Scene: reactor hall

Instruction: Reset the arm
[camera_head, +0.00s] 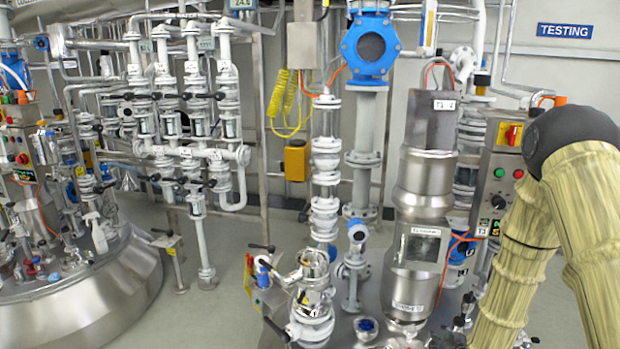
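My arm, in a ribbed yellowish cover with a dark round joint, fills the right side of the head view. It is bent, with the joint at the top and two sections running down out of the picture. My gripper is not in view, so its state and anything in it are hidden. The arm stands in front of part of a grey control box (498,178) with red and green buttons.
A steel vessel (415,230) stands just left of my arm. A blue valve (370,45) tops a grey pipe. White pipework (190,110) lines the wall. A large steel tank top (100,300) fills the lower left. Grey floor (205,318) shows between.

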